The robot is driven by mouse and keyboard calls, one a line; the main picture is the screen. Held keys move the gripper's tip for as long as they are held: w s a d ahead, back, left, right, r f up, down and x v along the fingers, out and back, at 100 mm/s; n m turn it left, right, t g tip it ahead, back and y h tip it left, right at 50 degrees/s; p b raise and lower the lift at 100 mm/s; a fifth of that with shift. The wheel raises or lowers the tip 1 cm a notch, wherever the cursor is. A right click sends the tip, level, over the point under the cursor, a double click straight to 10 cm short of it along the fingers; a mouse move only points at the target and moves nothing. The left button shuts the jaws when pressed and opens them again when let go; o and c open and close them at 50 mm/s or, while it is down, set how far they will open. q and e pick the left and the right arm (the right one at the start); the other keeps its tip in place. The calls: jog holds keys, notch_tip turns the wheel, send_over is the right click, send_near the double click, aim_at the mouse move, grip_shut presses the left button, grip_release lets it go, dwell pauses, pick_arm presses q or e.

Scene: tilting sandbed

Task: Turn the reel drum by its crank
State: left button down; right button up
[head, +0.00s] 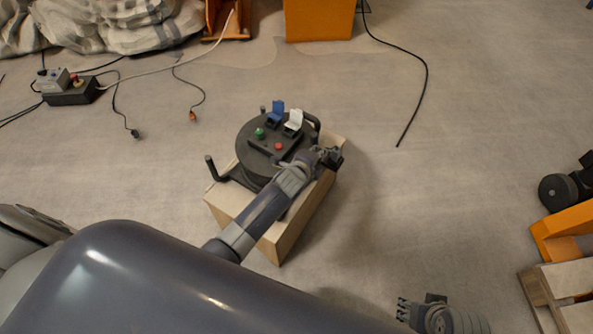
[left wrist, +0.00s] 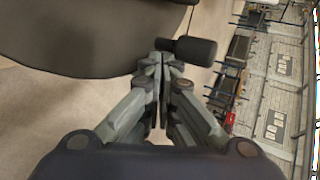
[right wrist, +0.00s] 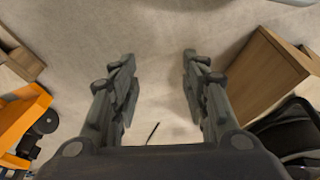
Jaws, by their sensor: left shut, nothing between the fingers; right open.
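The black reel drum (head: 246,136) lies flat on a wooden box. An upright black knob on an arm (head: 211,166) sticks out at its left. My left gripper (head: 331,157) is at the drum's right side. In the left wrist view its fingers (left wrist: 160,58) are shut with nothing between them. A black cylindrical knob (left wrist: 196,50) stands right by those fingertips, and the drum's dark edge (left wrist: 70,38) fills the upper left. I cannot tell which knob in the head view this is. My right gripper (head: 408,312) is open and empty over the floor; its fingers (right wrist: 160,65) are wide apart.
The wooden box (head: 296,232) carries the drum, with a button panel (head: 268,143) on top. A power strip (head: 72,92) and cables lie at the left. An orange cabinet (head: 320,20) stands behind, and an orange frame (head: 560,225) at the right. Floor right of the box is clear.

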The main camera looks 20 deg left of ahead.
pick_arm(q)
jog(key=shift+w+a, duration=0.1)
jog(key=shift+w, duration=1.75)
pick_arm(e)
jog(key=shift+r, duration=0.45)
jog(key=shift+s, duration=0.1)
